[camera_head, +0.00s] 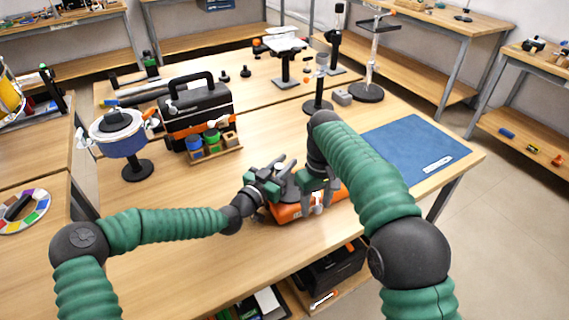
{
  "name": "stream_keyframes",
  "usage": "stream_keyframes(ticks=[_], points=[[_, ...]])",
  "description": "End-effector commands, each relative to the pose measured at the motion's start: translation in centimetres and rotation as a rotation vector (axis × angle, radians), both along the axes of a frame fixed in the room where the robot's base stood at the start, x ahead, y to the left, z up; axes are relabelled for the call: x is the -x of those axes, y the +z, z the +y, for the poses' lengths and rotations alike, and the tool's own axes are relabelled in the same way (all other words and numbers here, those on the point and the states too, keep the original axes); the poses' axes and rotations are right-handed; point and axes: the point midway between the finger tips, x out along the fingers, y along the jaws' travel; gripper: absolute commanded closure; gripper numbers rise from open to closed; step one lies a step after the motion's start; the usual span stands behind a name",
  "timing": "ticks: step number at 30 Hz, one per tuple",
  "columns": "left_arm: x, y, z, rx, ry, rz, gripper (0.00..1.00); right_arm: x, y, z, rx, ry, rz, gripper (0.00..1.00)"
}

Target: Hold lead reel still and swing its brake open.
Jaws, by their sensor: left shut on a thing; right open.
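The lead reel appears to be the low orange unit (288,213) with a dark round part, lying on the near part of the wooden table. My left gripper (284,169) reaches it from the left and is shut on a dark part of the reel; the exact grip is hard to see. My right gripper (319,199) is open, pointing down over the right side of the reel, close to it. I cannot tell whether it touches. The arms and grippers hide much of the reel, and I cannot make out the brake.
A black and orange toolbox (196,113) stands behind left, with small coloured pots (212,142) before it. A blue and white drum on a stand (119,136) is further left. A blue mat (410,148) lies right.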

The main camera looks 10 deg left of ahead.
Motion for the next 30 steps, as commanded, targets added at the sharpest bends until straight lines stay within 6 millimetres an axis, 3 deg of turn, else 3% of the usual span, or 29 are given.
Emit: stream_keyframes(ticks=[1, 5, 15, 22, 30], points=[[0.2, -0.8, 0.0, -0.003, -0.003, 0.015, 1.0, 0.0, 0.0, 0.0, 0.001, -0.001, -0.001, 0.51], [0.1, -0.8, 0.0, -0.003, -0.002, 0.015, 1.0, -0.1, 0.9, 0.0, 0.0, -0.001, -0.004, 0.51], [0.1, -0.8, 0.1, -0.003, -0.002, 0.015, 1.0, -0.1, 9.4, 0.1, -0.001, -0.001, -0.005, 0.51], [0.1, -0.8, 0.1, -0.003, -0.001, 0.015, 1.0, -0.1, 11.5, 0.2, 0.0, 0.0, -0.002, 0.51], [0.1, -0.8, 0.1, -0.003, -0.001, 0.015, 1.0, 0.0, 11.9, 0.1, 0.001, 0.0, 0.001, 0.51]])
